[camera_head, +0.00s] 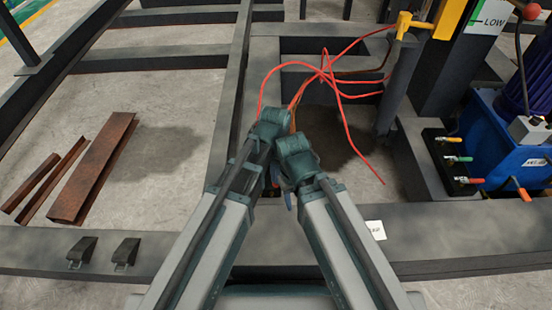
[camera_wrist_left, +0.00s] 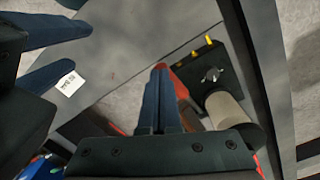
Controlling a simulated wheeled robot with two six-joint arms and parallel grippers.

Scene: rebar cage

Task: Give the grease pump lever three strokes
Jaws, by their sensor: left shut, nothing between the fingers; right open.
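In the left wrist view, a red part that looks like the pump lever (camera_wrist_left: 181,91) runs beside my left gripper (camera_wrist_left: 161,72). That gripper is shut and empty, its fingertips overlapping the lever's end; I cannot tell if they touch. A beige cylinder (camera_wrist_left: 226,109) stands to the right, by a dark plate (camera_wrist_left: 205,62) with a wing nut and yellow fittings. My right gripper (camera_wrist_left: 88,47) is open and empty at the upper left. In the head view both wrists are close together at the centre, and my arms hide most of the pump.
Red cables (camera_head: 325,72) loop over the dark steel frame (camera_head: 233,105) beyond my wrists. A blue unit (camera_head: 495,145) with several coloured valve handles stands at the right. Rusty steel channels (camera_head: 92,168) lie on the floor at the left. A white label (camera_head: 376,229) lies near my right arm.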

